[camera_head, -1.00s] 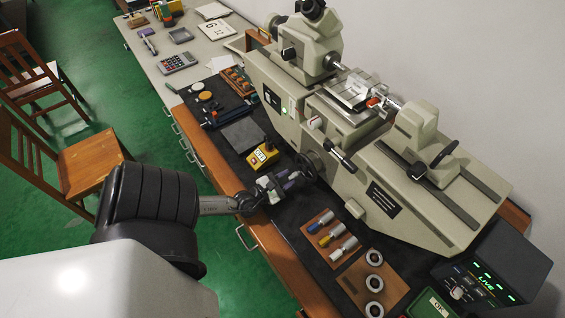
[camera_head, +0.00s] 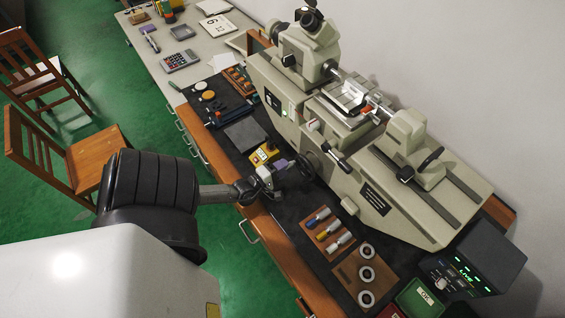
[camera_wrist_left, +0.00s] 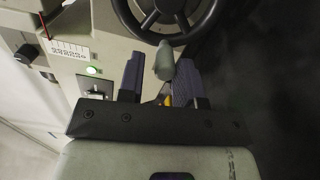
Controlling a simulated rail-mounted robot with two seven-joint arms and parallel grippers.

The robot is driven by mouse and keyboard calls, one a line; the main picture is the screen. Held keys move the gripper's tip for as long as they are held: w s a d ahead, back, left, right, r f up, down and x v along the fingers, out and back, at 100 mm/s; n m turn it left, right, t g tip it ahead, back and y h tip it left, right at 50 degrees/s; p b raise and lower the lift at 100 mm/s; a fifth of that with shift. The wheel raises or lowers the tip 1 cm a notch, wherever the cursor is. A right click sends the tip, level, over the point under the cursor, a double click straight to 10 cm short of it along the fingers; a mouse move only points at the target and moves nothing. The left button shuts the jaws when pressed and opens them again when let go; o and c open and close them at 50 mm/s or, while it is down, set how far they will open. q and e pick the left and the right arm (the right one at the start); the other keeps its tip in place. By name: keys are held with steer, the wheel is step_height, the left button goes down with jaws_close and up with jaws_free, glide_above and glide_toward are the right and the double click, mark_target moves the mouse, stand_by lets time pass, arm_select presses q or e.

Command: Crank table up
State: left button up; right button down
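The long beige measuring machine (camera_head: 370,190) stands along the wall, with its work table (camera_head: 345,97) near the middle. A dark handwheel (camera_head: 309,166) sits low on its front; its rim and spokes also show at the top of the left wrist view (camera_wrist_left: 208,22). A grey crank handle (camera_wrist_left: 164,62) sticks out from the wheel. My left gripper (camera_head: 284,172) is at the wheel's front. In the wrist view its blue-padded fingers (camera_wrist_left: 160,82) are apart, with the handle between them, a gap on the left side and closer to the right finger. My right gripper is not in view.
A yellow box (camera_head: 264,154) with a display is close beside my left gripper. A wooden tray with coloured-handled tools (camera_head: 327,228) and a board with rings (camera_head: 366,274) lie to the right. A dark readout unit (camera_head: 475,265) stands at the far right. Chairs (camera_head: 95,158) stand left.

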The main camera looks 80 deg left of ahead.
arm_select(q)
steer(key=s, duration=0.1)
steer(key=s+d, duration=0.1)
steer(key=s, duration=0.1)
steer(key=shift+s+d+r+m, duration=0.1)
steer(key=shift+s+d+m, duration=0.15)
steer(key=shift+d+m, duration=0.05)
steer(key=shift+p+v, duration=0.4)
steer(key=shift+v, duration=1.9)
